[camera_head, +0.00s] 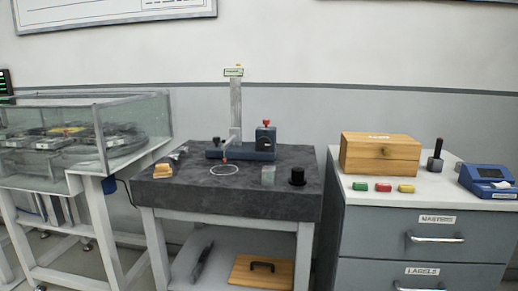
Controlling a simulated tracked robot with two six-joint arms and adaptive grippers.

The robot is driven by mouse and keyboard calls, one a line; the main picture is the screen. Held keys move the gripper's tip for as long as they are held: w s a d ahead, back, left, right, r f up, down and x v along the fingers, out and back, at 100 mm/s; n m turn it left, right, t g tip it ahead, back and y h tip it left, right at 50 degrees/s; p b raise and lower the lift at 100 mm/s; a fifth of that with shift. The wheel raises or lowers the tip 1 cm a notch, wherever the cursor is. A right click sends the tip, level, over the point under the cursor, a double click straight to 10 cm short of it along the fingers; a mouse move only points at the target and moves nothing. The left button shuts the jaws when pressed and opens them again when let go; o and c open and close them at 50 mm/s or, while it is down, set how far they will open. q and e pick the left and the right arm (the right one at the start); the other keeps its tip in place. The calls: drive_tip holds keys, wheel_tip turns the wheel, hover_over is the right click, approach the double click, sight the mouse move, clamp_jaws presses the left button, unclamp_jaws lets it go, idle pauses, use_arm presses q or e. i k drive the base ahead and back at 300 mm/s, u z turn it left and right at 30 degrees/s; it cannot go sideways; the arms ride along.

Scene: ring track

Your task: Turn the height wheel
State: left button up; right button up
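A measuring stand with a dark blue-grey base (212,154) and an upright light-grey column (236,105) stands at the back of the dark stone table. A green-and-white label (233,72) sits at the column's top. A thin arm reaches forward from the column and ends in a small red tip (225,155). A dark block (265,142) with a red knob (266,123) on top stands at the right of the base. A small black part (217,142) shows left of the column. I cannot tell which part is the height wheel. Neither of my grippers is in view.
On the stone table (175,194) lie a white ring outline (224,170), a grey block (268,175), a black cylinder (297,177) and a tan block (162,171). A glass-covered machine (150,120) stands left. A drawer cabinet (420,239) with a wooden box (380,155) stands right.

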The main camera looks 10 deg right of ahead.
sight(264, 144)
drive_tip(key=u, duration=0.1)
drive_tip(key=i, duration=1.1)
drive_tip(key=z, duration=0.15)
